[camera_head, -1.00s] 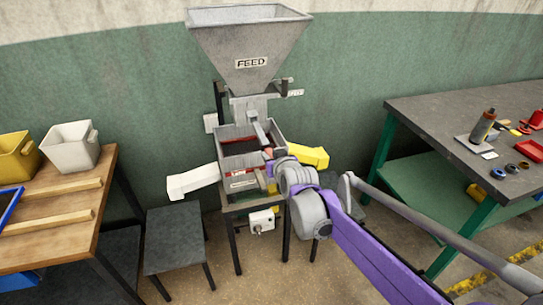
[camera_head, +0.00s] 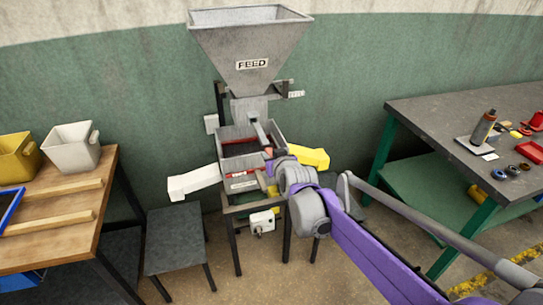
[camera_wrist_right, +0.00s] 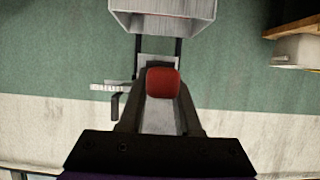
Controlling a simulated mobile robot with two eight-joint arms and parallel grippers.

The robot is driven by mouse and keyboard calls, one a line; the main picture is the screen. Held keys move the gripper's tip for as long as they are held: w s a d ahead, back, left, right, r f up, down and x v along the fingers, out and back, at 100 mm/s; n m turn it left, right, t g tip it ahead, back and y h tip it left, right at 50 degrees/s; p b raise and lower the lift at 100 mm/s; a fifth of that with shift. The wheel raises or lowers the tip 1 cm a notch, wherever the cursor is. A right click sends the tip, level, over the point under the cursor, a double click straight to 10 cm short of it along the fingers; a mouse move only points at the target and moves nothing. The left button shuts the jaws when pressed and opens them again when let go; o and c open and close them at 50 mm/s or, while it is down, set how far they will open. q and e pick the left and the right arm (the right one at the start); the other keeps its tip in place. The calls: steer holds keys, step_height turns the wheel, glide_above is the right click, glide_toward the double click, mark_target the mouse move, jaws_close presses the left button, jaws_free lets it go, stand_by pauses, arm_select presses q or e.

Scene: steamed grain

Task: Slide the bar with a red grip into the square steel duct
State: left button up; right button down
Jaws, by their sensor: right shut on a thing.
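The bar (camera_head: 258,133) is a thin grey strip, slanting down to the right in the head view. Its red grip (camera_head: 268,152) is at the lower end and also shows in the right wrist view (camera_wrist_right: 162,82). My right gripper (camera_head: 270,160) is shut on the red grip, largely hidden behind my own wrist in the head view. The grey square-sided steel duct (camera_head: 246,106) sits directly beneath the hopper. The bar's upper end meets its front; I cannot tell how deep it sits inside. My left gripper is out of view.
The FEED hopper (camera_head: 250,45) rises above. An open grey box (camera_head: 236,134) is below, with a white spout (camera_head: 192,182) left and a yellow spout (camera_head: 313,158) right. A wooden table (camera_head: 95,200) with bins stands left, a workbench (camera_head: 430,110) right.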

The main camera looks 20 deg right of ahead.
mark_target(257, 126)
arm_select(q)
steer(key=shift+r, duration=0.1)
arm_select(e)
steer(key=shift+w, duration=1.2)
steer(key=shift+w, duration=0.15)
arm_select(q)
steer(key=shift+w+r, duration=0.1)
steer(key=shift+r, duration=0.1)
arm_select(e)
steer(key=shift+w+a, duration=0.1)
steer(key=shift+w, duration=1.25)
arm_select(q)
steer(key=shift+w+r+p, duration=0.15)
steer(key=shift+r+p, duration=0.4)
steer(key=shift+p, duration=0.15)
arm_select(e)
steer(key=shift+w, duration=2.45)
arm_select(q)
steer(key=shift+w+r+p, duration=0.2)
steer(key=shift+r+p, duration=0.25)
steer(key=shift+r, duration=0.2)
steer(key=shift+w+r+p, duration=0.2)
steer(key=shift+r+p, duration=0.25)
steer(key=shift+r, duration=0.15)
arm_select(e)
steer(key=shift+w+a, duration=0.15)
steer(key=shift+w, duration=3.1)
steer(key=c, duration=0.5)
jaws_free()
